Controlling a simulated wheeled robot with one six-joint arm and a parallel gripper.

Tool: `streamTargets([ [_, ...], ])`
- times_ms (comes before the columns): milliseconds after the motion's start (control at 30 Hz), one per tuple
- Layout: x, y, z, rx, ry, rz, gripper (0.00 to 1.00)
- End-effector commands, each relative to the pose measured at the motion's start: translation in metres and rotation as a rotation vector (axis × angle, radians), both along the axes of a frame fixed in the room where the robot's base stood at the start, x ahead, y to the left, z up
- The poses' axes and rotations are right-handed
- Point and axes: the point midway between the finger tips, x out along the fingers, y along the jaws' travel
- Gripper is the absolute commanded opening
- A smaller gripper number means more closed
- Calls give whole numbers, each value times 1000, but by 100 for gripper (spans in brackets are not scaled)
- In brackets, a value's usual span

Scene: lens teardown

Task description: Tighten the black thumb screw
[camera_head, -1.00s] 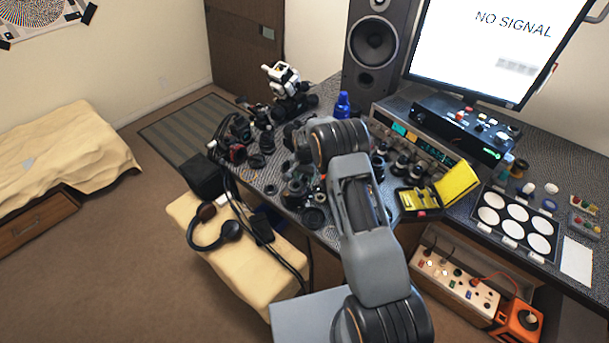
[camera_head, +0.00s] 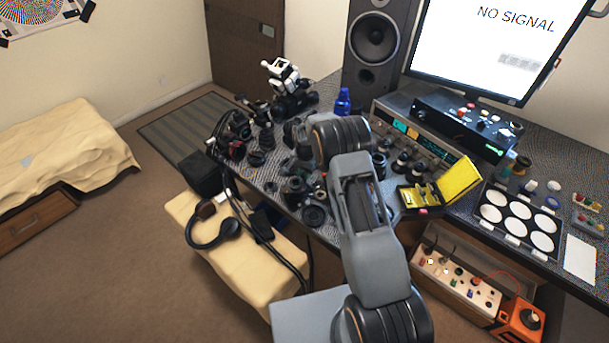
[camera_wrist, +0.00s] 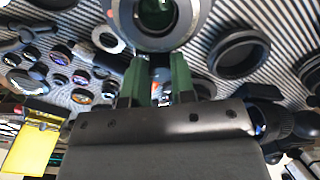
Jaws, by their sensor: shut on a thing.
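In the wrist view, my gripper (camera_wrist: 160,88) shows as two dark green fingers with a narrow gap between them. They are closed on a small part at their tips, taken to be the black thumb screw, which is mostly hidden by the fingers. A large grey-ringed lens (camera_wrist: 158,38) with a dark greenish glass centre stands right at the fingertips, at the top of the picture. In the head view, my arm hides the gripper and the screw.
A black ring (camera_wrist: 238,53) lies to the right in the wrist view, with several small lenses at left. In the head view, a yellow open case (camera_head: 459,180), a tray of white discs (camera_head: 480,226) and a blue bottle (camera_head: 343,102) stand on the crowded desk.

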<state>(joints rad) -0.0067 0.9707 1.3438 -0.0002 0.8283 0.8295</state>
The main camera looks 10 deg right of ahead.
Motion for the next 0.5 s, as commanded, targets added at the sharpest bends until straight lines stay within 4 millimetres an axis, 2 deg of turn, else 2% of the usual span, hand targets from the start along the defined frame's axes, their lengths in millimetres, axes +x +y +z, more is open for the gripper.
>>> streamTargets([
  [33,1,0,-5,0,-4,-40,0],
  [200,1,0,-1,0,-3,-130,0],
  [467,1,0,0,0,-1,-136,0],
  [500,1,0,0,0,-2,-136,26],
])
